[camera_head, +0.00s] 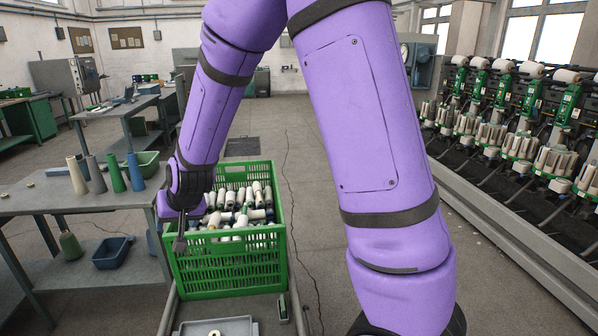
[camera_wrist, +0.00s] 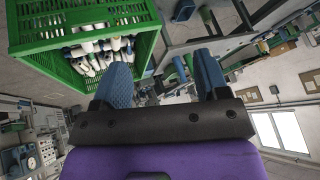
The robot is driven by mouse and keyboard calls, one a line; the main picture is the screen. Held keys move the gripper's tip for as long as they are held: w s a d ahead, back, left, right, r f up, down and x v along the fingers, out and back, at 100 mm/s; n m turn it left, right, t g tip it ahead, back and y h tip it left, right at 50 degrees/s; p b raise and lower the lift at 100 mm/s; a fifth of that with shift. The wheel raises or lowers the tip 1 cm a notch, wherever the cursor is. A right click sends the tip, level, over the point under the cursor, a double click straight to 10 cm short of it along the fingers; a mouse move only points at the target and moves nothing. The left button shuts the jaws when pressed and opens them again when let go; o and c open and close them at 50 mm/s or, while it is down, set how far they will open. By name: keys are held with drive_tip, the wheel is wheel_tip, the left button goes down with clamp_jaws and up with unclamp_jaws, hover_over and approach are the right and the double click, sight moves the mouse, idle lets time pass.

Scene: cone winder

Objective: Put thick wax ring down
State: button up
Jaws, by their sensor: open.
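My gripper (camera_wrist: 163,82) is open in the wrist view, its two blue fingers apart with nothing between them. In the head view my gripper (camera_head: 180,243) hangs at the left side of the green crate, fingers downward, partly hidden by my wrist. A small pale ring (camera_head: 214,333) shows at the bottom edge, in a grey tray (camera_head: 243,324); it is cut off, and I cannot tell whether it is the thick wax ring. Another small pale ring-like piece (camera_head: 30,185) lies on the left grey table (camera_head: 100,201).
The green crate (camera_head: 232,283) holds many white bobbins and stands right of my gripper. Several coloured cones (camera_head: 116,172) stand on the left table. A blue bin (camera_head: 112,253) sits on its lower shelf. The cone winder (camera_head: 520,140) lines the right side.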

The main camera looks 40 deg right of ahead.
drive_tip(key=s+d+r+n, duration=0.1)
drive_tip(key=s+d+r, duration=0.3)
drive_tip(key=s+r, duration=0.55)
drive_tip(key=s+d+r+n, duration=0.1)
drive_tip(key=s+d+r, duration=0.2)
drive_tip(key=s+r, duration=0.65)
drive_tip(key=s+d+g+h, duration=0.1)
drive_tip(key=s+d, duration=0.2)
drive_tip(key=s, duration=0.8)
drive_tip(key=shift+s+r+n, duration=0.25)
drive_tip(key=shift+s+n, duration=0.15)
drive_tip(key=shift+d, duration=0.1)
